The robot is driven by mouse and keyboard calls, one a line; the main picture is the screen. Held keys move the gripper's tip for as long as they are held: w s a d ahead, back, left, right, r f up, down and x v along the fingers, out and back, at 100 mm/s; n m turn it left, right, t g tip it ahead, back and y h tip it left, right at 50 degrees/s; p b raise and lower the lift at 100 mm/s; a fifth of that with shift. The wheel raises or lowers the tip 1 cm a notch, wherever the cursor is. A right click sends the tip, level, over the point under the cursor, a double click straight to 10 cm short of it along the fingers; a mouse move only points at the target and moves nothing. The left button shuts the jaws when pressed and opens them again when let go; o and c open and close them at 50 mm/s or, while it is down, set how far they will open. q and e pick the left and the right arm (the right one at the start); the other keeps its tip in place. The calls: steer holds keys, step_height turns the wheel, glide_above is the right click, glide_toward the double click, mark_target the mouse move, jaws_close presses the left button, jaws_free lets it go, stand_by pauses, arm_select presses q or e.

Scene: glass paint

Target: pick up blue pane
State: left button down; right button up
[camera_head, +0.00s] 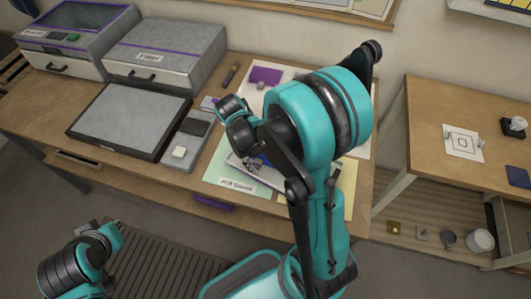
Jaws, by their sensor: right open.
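A small patch of blue (263,158) shows on the table just below my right wrist; it may be the blue pane, mostly hidden by my arm. My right gripper (246,163) points down over the sheets there and is open, largely covered by my own wrist and forearm. I cannot tell whether it touches the blue patch. My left gripper (86,229) is at the lower left, in front of the table and away from the sheets; its jaws are too small to read.
A purple piece (265,75) lies on white paper behind my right arm. A green labelled sheet (216,170) and a yellow sheet (347,180) lie near the front edge. A dark-framed grey panel (130,115) and two machines fill the left. A second table (430,110) stands right.

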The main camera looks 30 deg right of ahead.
steer(key=shift+s+a+r, duration=0.1)
steer(key=shift+r, duration=0.05)
steer(key=c, duration=1.6)
